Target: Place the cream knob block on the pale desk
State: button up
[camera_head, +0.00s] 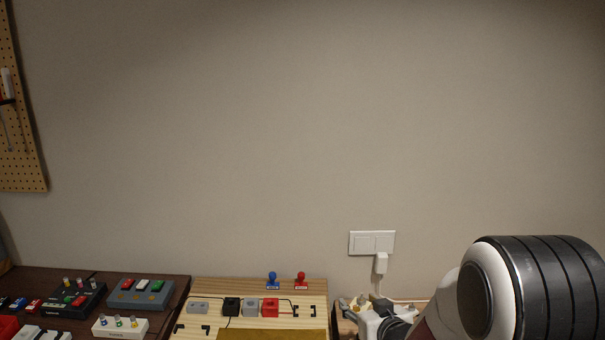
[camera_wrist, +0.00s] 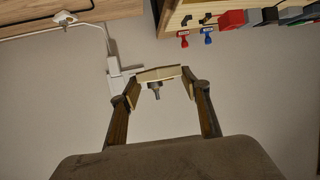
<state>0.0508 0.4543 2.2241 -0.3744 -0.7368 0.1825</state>
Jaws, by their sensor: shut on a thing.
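My gripper (camera_wrist: 160,82) is shut on a cream block (camera_wrist: 158,73) with a grey knob, held between its two fingertips in the wrist view. The wall fills the view behind it. In the head view my gripper (camera_head: 385,318) is at the bottom right, partly cut off by the frame edge and hidden by my arm; the block is hard to make out there. The pale wooden desk (camera_head: 315,291) is left of my gripper in the head view. It also shows upside down in the wrist view (camera_wrist: 185,14), at the upper right.
The pale desk bears a blue stamp (camera_head: 272,280), a red stamp (camera_head: 301,281), a red block (camera_head: 270,307) and grey and black blocks. A dark desk (camera_head: 180,285) with several pedals adjoins its left. A wall socket (camera_head: 371,242) with a plug is above my gripper.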

jog(key=shift+s+d+r+m+h, duration=0.6)
jog(key=shift+s+d+r+h, duration=0.1)
jog(key=shift+s+d, duration=0.2)
jog(key=shift+s+d+r+m+h, duration=0.6)
jog(key=shift+s+d+h, duration=0.15)
jog(key=shift+s, duration=0.25)
jog(key=shift+d, duration=0.1)
